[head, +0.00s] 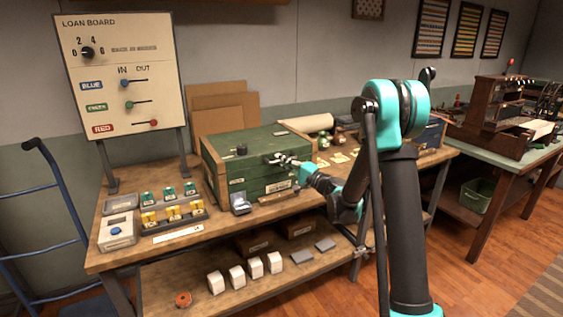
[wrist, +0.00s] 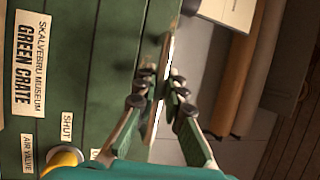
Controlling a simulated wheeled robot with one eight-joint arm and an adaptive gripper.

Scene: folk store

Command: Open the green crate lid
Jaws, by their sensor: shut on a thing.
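The green crate (head: 245,182) stands on the wooden bench in the head view, with a dark knob (head: 241,149) on its lid (head: 255,142). The lid looks level; I cannot tell whether it is slightly raised. My gripper (head: 280,160) is at the crate's upper front edge, towards its right end. In the wrist view my gripper (wrist: 163,92) is shut on the lid's edge, fingers on either side of it. The crate's front face (wrist: 85,60) shows there with its "GREEN CRATE" label (wrist: 24,62), a "SHUT" label (wrist: 66,126) and a yellow round part (wrist: 62,160).
The loan board (head: 122,75) stands at the left. Yellow and green pieces (head: 172,214) and a grey box (head: 117,232) sit left of the crate. A small metallic item (head: 240,203) stands before it. Cardboard sheets (head: 225,108) lean behind. White blocks (head: 255,266) stand on the lower shelf.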

